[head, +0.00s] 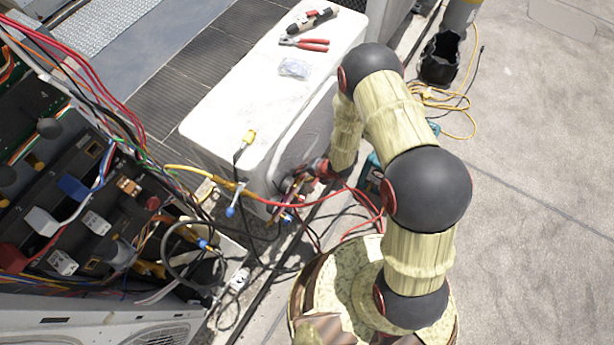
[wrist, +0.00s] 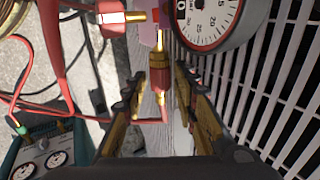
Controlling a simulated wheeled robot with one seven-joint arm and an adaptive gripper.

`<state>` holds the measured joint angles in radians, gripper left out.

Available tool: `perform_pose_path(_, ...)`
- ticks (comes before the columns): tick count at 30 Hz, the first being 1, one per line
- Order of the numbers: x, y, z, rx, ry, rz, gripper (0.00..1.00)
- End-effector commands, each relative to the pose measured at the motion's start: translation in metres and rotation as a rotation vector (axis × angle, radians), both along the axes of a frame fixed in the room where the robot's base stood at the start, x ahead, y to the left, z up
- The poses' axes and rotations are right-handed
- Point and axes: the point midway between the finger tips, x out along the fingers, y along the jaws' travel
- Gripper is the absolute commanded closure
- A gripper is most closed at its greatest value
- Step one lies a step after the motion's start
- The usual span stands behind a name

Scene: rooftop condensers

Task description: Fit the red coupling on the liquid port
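In the wrist view, a red-and-brass coupling (wrist: 160,82) stands in line with the gap between my fingers, its brass tip up in the picture. A red hose (wrist: 110,117) joins its lower end and runs left, passing behind the left finger. A second red-and-brass fitting (wrist: 122,17) lies sideways above it; which fitting is on the liquid port I cannot tell. My gripper (wrist: 172,78) has its fingers apart, with pale background between coupling and right finger.
A teal gauge set (wrist: 42,158) is at lower left. The white condenser (head: 250,85) carries red-handled pliers (head: 308,44). Loose cables and an open electrical box (head: 85,200) crowd the left.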

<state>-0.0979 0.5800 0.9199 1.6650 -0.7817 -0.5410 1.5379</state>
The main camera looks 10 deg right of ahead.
Motion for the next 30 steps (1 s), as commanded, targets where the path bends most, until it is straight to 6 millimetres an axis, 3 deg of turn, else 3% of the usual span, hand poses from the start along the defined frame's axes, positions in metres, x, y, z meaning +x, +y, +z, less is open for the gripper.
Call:
perform_pose_path(10,0.0004,0.0012,-0.0025,-0.001,0.001,0.0,0.72)
perform_pose_path(25,0.0002,0.0009,-0.0026,-0.002,0.001,0.0,1.0)
perform_pose_path(28,0.0002,0.0009,-0.0026,-0.002,0.001,0.0,1.0)
perform_pose_path(29,0.0001,0.0008,-0.0027,-0.002,0.001,0.0,0.82)
perform_pose_path(30,0.0001,0.0008,-0.0027,-0.002,0.001,0.0,0.84)
